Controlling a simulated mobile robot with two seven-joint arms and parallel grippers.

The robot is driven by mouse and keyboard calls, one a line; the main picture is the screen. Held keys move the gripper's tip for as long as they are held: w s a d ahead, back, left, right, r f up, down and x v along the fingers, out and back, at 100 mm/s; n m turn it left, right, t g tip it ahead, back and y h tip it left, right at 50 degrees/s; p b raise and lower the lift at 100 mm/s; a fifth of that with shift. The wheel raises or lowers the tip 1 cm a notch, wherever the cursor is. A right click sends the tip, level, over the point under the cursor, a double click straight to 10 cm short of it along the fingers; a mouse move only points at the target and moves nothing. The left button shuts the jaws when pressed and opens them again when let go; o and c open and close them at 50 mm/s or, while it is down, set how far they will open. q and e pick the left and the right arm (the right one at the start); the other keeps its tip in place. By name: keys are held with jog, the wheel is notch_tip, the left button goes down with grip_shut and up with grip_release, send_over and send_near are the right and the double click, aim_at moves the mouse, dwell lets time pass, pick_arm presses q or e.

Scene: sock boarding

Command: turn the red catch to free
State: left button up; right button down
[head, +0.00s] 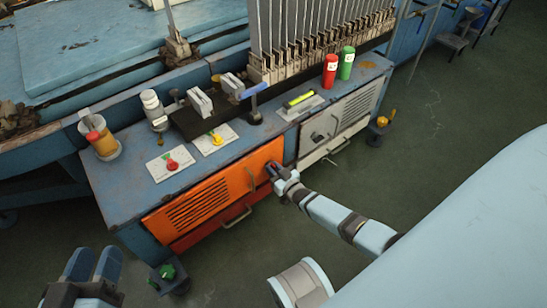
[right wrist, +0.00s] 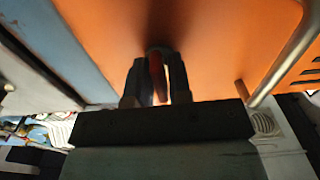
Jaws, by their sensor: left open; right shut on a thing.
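The red catch (right wrist: 157,72) is on the orange door, seen in the right wrist view between my right gripper's fingers. My right gripper (right wrist: 158,82) is shut on it, close against the door face. In the head view my right gripper (head: 273,170) is at the upper right part of the orange door (head: 208,198), and its fingers mostly hide the catch. Which way the catch is turned is hard to tell. My left gripper (head: 93,264) is open and empty at the lower left, away from the cabinet.
A bar handle (right wrist: 284,62) stands out from the door beside my right gripper. A grey door (head: 340,125) is to the right. The blue bench top (head: 125,200) holds a red can (head: 330,71), a green can (head: 346,63) and plates with red and yellow knobs.

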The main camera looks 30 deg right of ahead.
jog(key=c, duration=1.2)
grip_release()
jog(key=shift+w, duration=0.1)
pick_arm(q)
jog(key=r+t+p, duration=0.1)
jog(key=r+p, duration=0.1)
jog(key=r+n+t+p, duration=0.1)
jog(key=r+p, duration=0.1)
jog(key=r, duration=0.1)
jog(key=shift+s+r+p, duration=0.2)
jog(key=shift+p, duration=0.15)
pick_arm(e)
jog(key=s+d, duration=0.1)
jog(key=s, duration=1.2)
jog(key=shift+s, duration=0.4)
